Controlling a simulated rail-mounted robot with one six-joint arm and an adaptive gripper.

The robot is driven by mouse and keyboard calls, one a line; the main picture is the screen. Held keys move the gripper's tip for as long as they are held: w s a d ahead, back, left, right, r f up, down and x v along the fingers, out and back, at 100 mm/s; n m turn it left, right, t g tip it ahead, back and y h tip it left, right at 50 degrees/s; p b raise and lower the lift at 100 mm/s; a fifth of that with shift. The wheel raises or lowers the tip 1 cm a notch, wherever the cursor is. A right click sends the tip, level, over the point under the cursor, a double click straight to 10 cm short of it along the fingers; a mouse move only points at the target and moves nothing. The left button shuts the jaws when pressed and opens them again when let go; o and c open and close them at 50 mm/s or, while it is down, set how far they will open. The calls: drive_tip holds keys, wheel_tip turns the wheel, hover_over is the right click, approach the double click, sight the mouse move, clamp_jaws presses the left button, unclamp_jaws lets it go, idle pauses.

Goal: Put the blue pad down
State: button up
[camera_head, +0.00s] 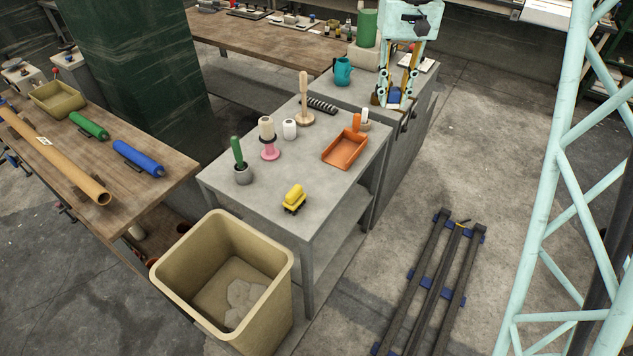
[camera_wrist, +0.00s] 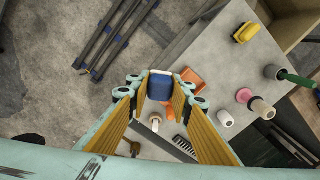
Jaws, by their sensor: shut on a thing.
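The blue pad (camera_head: 394,96) is a small block between the fingertips of my gripper (camera_head: 393,101), at the top of the head view. In the wrist view the blue pad (camera_wrist: 160,88) sits squarely between both fingers of my gripper (camera_wrist: 161,92), which are shut on it. In the head view the pad appears in front of the far grey cabinet (camera_head: 418,108), right of a teal jug (camera_head: 343,71). I cannot tell its height or whether it touches anything. In the wrist view it partly hides the orange tray.
A beige bin (camera_head: 272,303) stands in front. Dark rails (camera_head: 431,285) lie on the floor at right.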

drive_tip(key=a+f+m+p, duration=0.3)
drive_tip(key=a+f+m, duration=0.1)
drive_tip(key=a+f, duration=0.6)
drive_tip(key=m+p, duration=0.1)
drive_tip(key=m, duration=0.2)
hover_over(316, 182)
wheel_tip(316, 182, down, 6)
drive_tip(key=shift+f, duration=0.1)
drive_tip(key=shift+f, duration=3.1)
drive_tip(key=shift+f, duration=0.1)
drive_tip(key=shift+f, duration=1.75)
drive_tip(key=shift+f, duration=0.15)
drive_tip(key=o, duration=0.9)
